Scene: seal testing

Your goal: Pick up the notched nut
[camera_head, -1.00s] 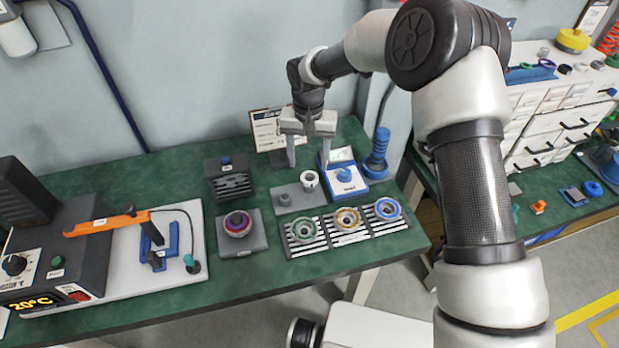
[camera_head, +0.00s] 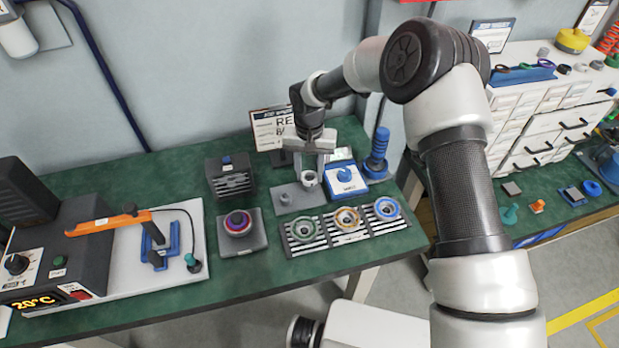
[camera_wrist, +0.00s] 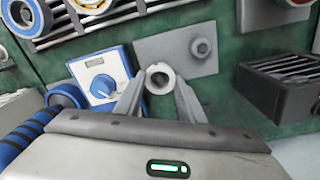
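The notched nut (camera_head: 309,180) is a small pale ring on a grey plate (camera_head: 286,207) on the green bench. In the wrist view the nut (camera_wrist: 160,78) shows its round hole between my fingertips. My gripper (camera_head: 309,177) points down with one finger on each side of the nut. In the wrist view my gripper (camera_wrist: 160,84) has its tips very close to the nut's sides. I cannot tell whether they touch it. The nut appears to be still at the plate.
A grey bolt-like peg (camera_wrist: 201,47) stands on the same plate. A blue-and-white dial box (camera_head: 344,179) is close on the right, with a blue spool-like post (camera_head: 378,150) behind. A dark slotted block (camera_head: 231,178) is left. Striped trays with coloured rings (camera_head: 346,218) lie in front.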

